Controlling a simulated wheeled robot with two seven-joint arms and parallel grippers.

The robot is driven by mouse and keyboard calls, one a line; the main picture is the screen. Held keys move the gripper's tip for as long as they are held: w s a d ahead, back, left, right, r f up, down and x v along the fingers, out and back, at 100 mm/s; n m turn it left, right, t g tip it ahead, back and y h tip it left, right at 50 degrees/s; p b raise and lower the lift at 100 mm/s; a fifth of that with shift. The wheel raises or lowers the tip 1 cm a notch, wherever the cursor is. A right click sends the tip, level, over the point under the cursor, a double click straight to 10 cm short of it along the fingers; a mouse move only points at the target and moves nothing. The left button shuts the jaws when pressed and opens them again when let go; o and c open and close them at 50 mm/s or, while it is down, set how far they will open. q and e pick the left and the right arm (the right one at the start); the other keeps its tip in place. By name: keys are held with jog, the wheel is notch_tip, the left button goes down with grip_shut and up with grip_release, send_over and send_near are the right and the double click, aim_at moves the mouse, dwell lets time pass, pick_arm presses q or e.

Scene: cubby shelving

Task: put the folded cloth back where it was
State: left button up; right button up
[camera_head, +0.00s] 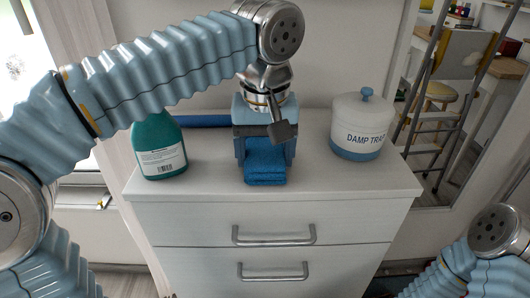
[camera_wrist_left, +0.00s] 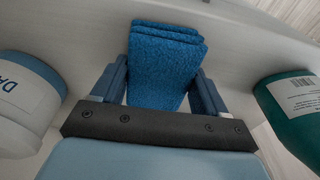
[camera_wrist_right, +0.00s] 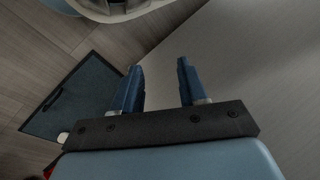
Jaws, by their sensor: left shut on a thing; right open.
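The folded blue cloth (camera_head: 265,164) is at the middle of the white cabinet top, near its front edge. My left gripper (camera_head: 265,150) points down from above and is shut on the cloth, with one finger on each side. In the left wrist view the cloth (camera_wrist_left: 163,65) shows between the two fingers (camera_wrist_left: 160,90), its folded layers at the far end. Whether its underside touches the top is hard to tell. My right gripper (camera_wrist_right: 158,90) is open and empty, low beside a pale flat surface; its fingers are outside the head view.
A green bottle (camera_head: 159,147) stands left of the cloth, and a white and blue jar (camera_head: 360,128) stands to its right. A blue roll-like thing (camera_head: 205,121) lies behind, along the wall. The cabinet (camera_head: 272,213) has drawers with handles. A ladder (camera_head: 426,95) stands at right.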

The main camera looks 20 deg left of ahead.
aim_at(265, 159)
pick_arm(q)
jog(key=shift+f, duration=0.1)
jog(key=o, duration=0.9)
jog(key=r+p, duration=0.1)
jog(key=r, duration=0.3)
jog(key=s+r+p, duration=0.1)
jog(key=r, duration=0.3)
jog(key=r+p, duration=0.1)
jog(key=r, duration=0.3)
jog(key=shift+s+d+r, duration=0.1)
jog(key=shift+s+d, duration=0.1)
jog(key=shift+s, duration=0.05)
